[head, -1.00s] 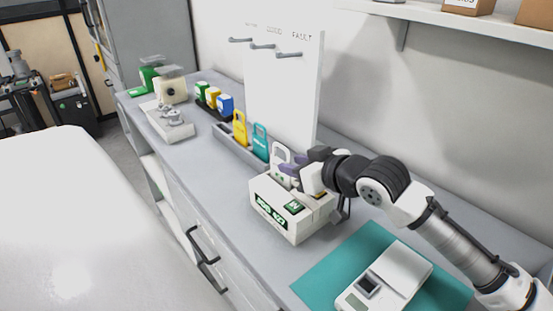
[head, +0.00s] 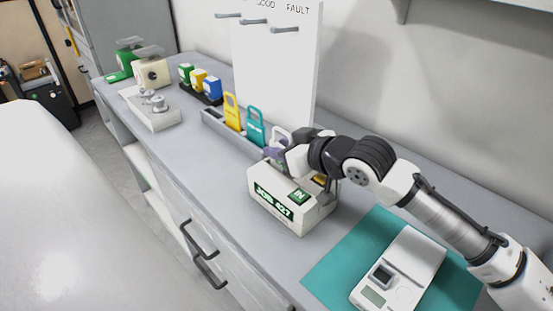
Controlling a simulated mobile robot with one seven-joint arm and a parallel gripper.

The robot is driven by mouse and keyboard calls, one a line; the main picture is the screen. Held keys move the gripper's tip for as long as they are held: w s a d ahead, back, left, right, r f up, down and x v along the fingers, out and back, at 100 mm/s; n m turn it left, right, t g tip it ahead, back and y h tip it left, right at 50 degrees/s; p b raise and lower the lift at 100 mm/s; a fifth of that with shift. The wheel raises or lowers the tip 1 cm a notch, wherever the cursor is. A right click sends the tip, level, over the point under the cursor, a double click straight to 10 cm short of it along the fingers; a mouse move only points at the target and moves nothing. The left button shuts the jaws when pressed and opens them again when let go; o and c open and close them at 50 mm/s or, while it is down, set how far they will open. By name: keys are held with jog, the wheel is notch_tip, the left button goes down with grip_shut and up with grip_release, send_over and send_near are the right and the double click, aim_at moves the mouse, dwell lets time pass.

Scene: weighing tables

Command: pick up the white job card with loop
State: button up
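The white job card with loop (head: 282,134) stands at the right end of the grey card rack (head: 212,123), beside the teal card. Only its upper looped part shows; the rest is hidden behind my gripper. My gripper (head: 275,153) is right at the card, with its purple finger parts in front of the card's lower part. I cannot tell whether the fingers touch it or are closed on it.
A yellow card (head: 232,111) and a teal card (head: 255,127) stand in the rack. A white JOB 427 box (head: 268,207) sits just below my gripper. A white board (head: 275,75) with hooks rises behind. A scale (head: 405,270) rests on a teal mat (head: 335,272).

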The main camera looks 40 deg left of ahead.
jog(key=shift+d, duration=0.15)
jog(key=shift+c, duration=0.2)
grip_shut()
jog(key=shift+r, duration=0.15)
